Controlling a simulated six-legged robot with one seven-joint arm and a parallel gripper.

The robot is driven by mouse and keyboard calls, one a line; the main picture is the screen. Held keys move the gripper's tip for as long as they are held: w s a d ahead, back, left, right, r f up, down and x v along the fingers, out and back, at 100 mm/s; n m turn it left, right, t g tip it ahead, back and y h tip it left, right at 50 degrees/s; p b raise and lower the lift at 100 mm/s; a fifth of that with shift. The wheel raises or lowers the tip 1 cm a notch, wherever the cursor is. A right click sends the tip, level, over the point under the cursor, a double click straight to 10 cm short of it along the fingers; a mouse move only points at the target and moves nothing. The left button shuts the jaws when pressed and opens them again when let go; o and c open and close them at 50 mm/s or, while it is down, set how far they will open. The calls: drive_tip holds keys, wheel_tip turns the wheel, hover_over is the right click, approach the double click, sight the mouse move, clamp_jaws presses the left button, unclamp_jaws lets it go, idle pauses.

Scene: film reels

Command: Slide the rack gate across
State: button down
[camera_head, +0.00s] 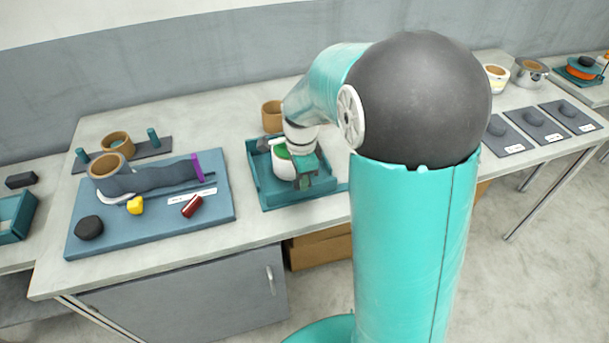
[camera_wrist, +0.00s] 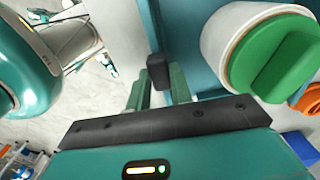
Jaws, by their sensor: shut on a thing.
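My gripper (camera_head: 305,184) is at the front right of a teal tray-like rack (camera_head: 266,198). In the wrist view, its fingers (camera_wrist: 159,88) are shut on a small dark knob (camera_wrist: 157,66). The knob sits beside the rack's blue-teal wall (camera_wrist: 188,40). It looks like the gate's handle, but the gate itself is hidden or cannot be told apart. In the head view, my arm and gripper cover the rack's right part and the knob.
A white container (camera_head: 284,170) with a green lid (camera_wrist: 275,60) stands in the rack, close beside my gripper. A brown ring (camera_head: 272,115) is behind. A blue board (camera_head: 150,232) with several items lies left. Dark mats (camera_head: 540,125) lie far right.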

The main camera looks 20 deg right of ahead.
drive_tip(key=c, duration=1.2)
unclamp_jaws()
drive_tip(key=shift+a, duration=0.45)
drive_tip(key=shift+c, duration=0.2)
drive_tip(key=shift+d, duration=0.2)
drive_tip(key=shift+w+r, duration=0.1)
drive_tip(key=shift+r, duration=0.4)
wheel_tip(320, 180, up, 13)
